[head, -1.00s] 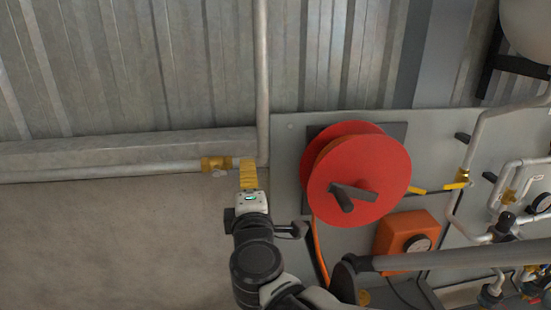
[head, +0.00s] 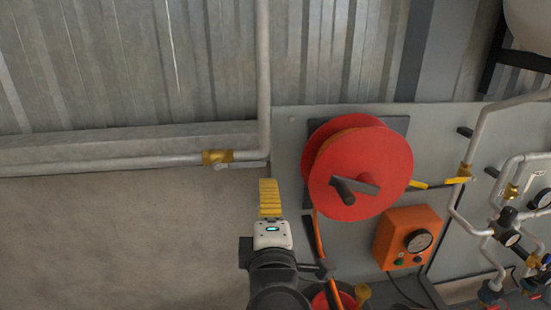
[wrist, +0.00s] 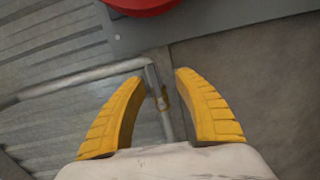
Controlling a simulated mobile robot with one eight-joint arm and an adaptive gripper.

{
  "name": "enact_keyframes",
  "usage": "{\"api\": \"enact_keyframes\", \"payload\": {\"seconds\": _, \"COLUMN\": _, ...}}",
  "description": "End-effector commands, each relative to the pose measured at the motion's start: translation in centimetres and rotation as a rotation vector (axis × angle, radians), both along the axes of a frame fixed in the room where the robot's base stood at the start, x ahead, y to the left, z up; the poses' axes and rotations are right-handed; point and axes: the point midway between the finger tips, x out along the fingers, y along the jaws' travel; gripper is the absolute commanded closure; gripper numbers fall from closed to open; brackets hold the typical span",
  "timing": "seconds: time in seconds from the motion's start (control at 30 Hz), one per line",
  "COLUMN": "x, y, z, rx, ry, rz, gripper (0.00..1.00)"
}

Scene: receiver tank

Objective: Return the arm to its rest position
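My gripper (head: 269,188) shows in the head view at the lower middle, its yellow fingers pointing up the picture. In the wrist view the two yellow fingers (wrist: 161,78) stand apart with nothing held between them. In the head view the gripper is below and to the right of a brass valve (head: 217,157) on the grey wall pipe (head: 110,164). The fingers appear clear of the pipe. In the wrist view the pipe (wrist: 85,78) and its bend show beyond the fingers.
A red hose reel (head: 365,160) is mounted on a grey panel (head: 290,140) to the right of my gripper. An orange box with a gauge (head: 403,238) sits below it. Pipes and a yellow-handled valve (head: 462,179) are farther right.

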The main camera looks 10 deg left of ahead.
Motion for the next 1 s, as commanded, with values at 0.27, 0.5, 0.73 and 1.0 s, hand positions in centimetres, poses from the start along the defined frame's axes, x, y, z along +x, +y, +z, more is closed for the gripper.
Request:
{"api": "enact_keyframes", "payload": {"seconds": 0.27, "x": 0.4, "y": -17.2, "z": -13.7, "rx": 0.425, "ry": 0.386, "rz": -0.433, "gripper": 0.63}}
{"api": "enact_keyframes", "payload": {"seconds": 0.5, "x": -6.7, "y": -25.5, "z": -25.4, "rx": 0.988, "ry": 0.707, "rz": -0.787, "gripper": 0.63}}
{"api": "enact_keyframes", "payload": {"seconds": 0.73, "x": -10.1, "y": -25.7, "z": -28.5, "rx": 1.29, "ry": 0.826, "rz": -0.886, "gripper": 0.63}}
{"api": "enact_keyframes", "payload": {"seconds": 1.0, "x": -10.3, "y": -25.5, "z": -28.4, "rx": 1.321, "ry": 0.84, "rz": -0.891, "gripper": 0.63}}
